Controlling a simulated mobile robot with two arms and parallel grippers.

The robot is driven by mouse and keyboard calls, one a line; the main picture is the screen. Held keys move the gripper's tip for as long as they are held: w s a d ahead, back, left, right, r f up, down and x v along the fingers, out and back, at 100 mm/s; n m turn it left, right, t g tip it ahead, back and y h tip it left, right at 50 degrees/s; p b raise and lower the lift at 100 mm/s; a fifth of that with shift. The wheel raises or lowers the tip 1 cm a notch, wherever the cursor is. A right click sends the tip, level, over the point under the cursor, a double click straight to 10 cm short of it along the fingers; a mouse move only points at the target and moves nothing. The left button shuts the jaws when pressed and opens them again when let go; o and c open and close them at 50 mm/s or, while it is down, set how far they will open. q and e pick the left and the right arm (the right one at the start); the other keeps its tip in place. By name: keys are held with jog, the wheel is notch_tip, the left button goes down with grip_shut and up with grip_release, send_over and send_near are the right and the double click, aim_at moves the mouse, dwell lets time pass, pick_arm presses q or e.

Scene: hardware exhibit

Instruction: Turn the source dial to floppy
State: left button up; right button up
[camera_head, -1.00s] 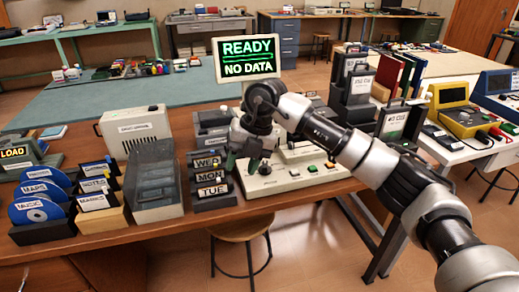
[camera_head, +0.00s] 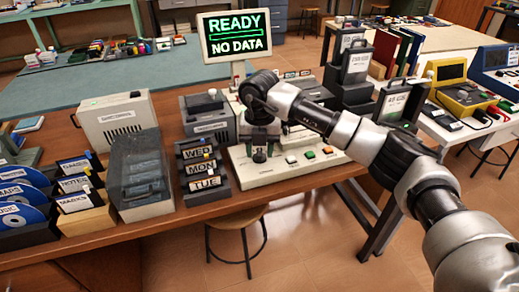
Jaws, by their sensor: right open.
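A cream control console (camera_head: 262,178) stands near the front edge of the wooden table. Behind it a screen (camera_head: 237,37) reads "READY / NO DATA" in green. My right gripper (camera_head: 260,150) points down over the console's left part, its fingers apart. A small dark knob (camera_head: 259,157) shows between the fingertips; I cannot tell whether it is the source dial or whether the fingers touch it. Its setting is not readable. My left gripper is not in view.
WED, MON and TUE blocks (camera_head: 203,169) stand left of the console, beside a clear-lidded box (camera_head: 141,170) and disc holders. An orange button (camera_head: 309,154) and a green button (camera_head: 327,149) are on the console's right. Dark labelled cases (camera_head: 395,101) stand farther right.

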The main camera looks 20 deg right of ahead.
jog(key=shift+f, duration=0.3)
grip_shut()
